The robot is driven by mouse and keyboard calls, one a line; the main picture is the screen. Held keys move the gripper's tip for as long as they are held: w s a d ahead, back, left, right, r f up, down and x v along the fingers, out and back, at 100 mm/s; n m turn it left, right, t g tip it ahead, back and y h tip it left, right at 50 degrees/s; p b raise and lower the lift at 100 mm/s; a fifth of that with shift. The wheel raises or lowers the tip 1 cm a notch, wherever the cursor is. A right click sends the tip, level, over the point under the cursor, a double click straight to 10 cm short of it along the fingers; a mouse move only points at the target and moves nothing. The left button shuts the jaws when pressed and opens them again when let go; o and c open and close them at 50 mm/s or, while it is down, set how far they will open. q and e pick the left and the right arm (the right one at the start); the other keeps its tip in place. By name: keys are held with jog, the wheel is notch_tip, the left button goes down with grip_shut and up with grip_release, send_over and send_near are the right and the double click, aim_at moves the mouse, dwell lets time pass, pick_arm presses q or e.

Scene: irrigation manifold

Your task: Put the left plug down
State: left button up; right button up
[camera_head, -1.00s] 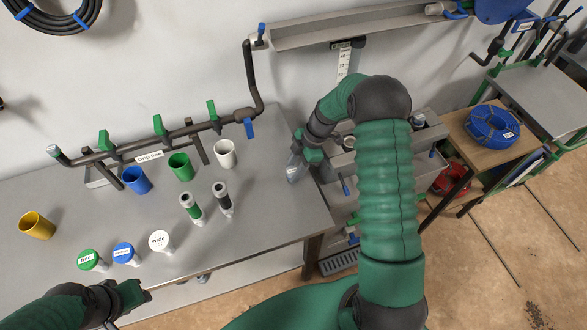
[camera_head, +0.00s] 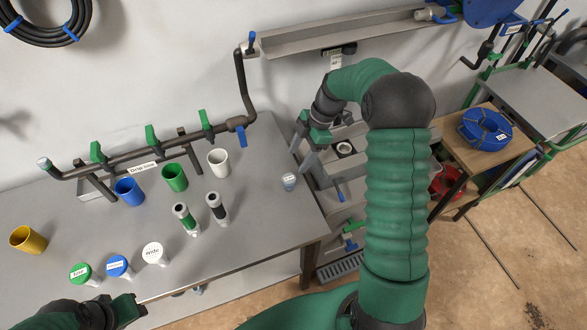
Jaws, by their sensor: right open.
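A small pale blue-grey piece with a white label, which looks like the plug (camera_head: 289,182), stands on the grey bench near its right edge. My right gripper (camera_head: 303,148) is open and empty, just above and to the right of the plug, apart from it. My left gripper (camera_head: 128,308) is at the bottom left, in front of the bench's near edge; its fingers are too unclear to tell open from shut.
On the bench (camera_head: 255,230) stand yellow (camera_head: 28,239), blue (camera_head: 129,192), green (camera_head: 175,177) and white (camera_head: 218,162) cups, two dark-topped tubes (camera_head: 217,208) and several labelled caps (camera_head: 153,253). A pipe manifold (camera_head: 130,157) runs behind. Stepped grey trays (camera_head: 345,190) stand right of the bench.

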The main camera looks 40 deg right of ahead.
jog(key=s+a+r+m+t+h, duration=0.1)
jog(key=s+a+m+h, duration=0.3)
jog(key=s+a+m, duration=1.1)
jog(key=shift+a+t, duration=0.3)
jog(key=shift+a, duration=0.65)
jog(key=shift+r, duration=0.1)
jog(key=shift+c, duration=0.3)
